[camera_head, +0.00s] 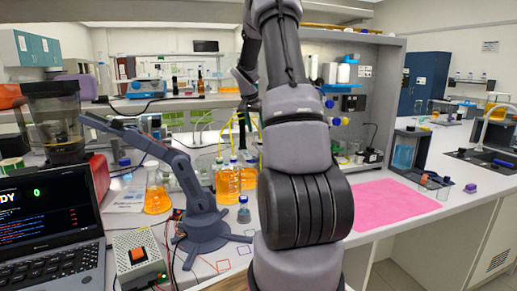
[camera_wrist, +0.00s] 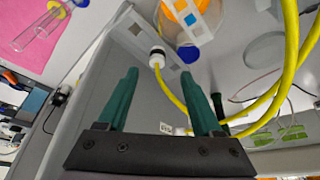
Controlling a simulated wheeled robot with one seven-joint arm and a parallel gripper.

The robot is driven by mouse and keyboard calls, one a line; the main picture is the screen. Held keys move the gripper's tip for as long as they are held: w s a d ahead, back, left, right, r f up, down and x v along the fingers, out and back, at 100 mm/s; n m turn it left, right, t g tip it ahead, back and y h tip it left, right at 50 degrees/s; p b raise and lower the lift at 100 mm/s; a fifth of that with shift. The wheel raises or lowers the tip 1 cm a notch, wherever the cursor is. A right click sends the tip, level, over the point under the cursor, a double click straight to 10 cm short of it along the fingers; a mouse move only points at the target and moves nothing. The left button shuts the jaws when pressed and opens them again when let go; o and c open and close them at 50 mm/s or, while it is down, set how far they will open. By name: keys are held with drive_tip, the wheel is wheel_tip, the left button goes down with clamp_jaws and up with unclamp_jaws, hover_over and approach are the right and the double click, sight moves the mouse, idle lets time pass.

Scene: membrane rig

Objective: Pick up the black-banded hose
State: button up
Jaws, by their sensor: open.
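My gripper (camera_wrist: 159,74) is open, with its two dark green fingers apart and nothing held between them. In the head view thin yellow hose (camera_head: 204,128) shows left of my arm, and the band cannot be made out.
A vessel with orange contents and a blue cap (camera_wrist: 188,53) is close beyond the fingertips. A grey panel (camera_wrist: 85,95) runs along the left of the fingers. In the head view, orange-liquid bottles (camera_head: 228,184) stand left of my arm, and a pink mat (camera_head: 393,204) lies right.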

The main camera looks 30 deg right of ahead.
drive_tip(key=x, duration=0.5)
drive_tip(key=shift+s+d+f, duration=0.1)
drive_tip(key=shift+d+f, duration=0.05)
drive_tip(key=shift+f, duration=0.25)
clamp_jaws()
